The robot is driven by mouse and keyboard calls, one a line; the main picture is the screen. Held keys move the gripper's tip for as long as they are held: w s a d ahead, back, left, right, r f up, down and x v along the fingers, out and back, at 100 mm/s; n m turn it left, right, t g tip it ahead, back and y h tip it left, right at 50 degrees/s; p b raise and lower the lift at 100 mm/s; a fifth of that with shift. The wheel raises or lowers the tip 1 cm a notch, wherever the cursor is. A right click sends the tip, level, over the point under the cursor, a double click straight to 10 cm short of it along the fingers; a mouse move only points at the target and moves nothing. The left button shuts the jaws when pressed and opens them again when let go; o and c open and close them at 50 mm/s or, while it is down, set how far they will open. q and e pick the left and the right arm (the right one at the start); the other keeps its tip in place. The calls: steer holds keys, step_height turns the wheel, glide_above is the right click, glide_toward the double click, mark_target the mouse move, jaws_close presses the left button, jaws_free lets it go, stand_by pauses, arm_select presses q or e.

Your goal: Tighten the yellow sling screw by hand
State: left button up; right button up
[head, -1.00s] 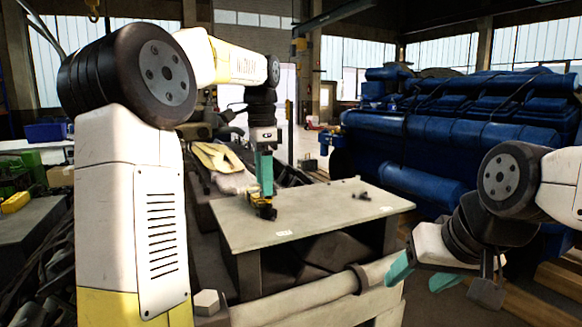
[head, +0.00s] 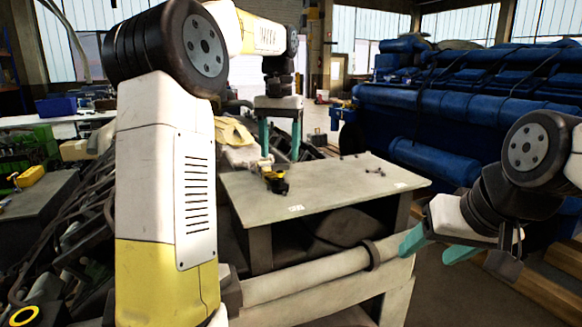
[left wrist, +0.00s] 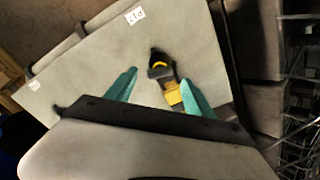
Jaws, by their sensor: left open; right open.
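A small black and yellow piece, which I take to be the yellow sling screw (head: 275,181), lies on the grey tabletop (head: 330,190) near its left edge. In the left wrist view the yellow screw (left wrist: 173,94) shows a yellow ring at its dark end. My left gripper (head: 281,155) is open, its two teal fingers pointing down above and behind the piece. In the left wrist view the piece lies between the fingers of the left gripper (left wrist: 159,79), nearer one finger. My right gripper (head: 434,247) is open and empty, beside the table's right front.
Small dark parts (head: 372,170) lie toward the back right of the tabletop. A large blue engine (head: 440,115) stands behind to the right. Dark clutter and a pale yellow cloth (head: 234,131) lie left of and behind the table. The tabletop's middle is clear.

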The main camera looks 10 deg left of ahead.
mark_target(280, 166)
arm_select(q)
steer(key=n, duration=2.2)
steer(key=shift+f+n, duration=0.35)
steer(key=shift+n, duration=0.25)
steer(key=shift+f, duration=2.15)
jaws_close()
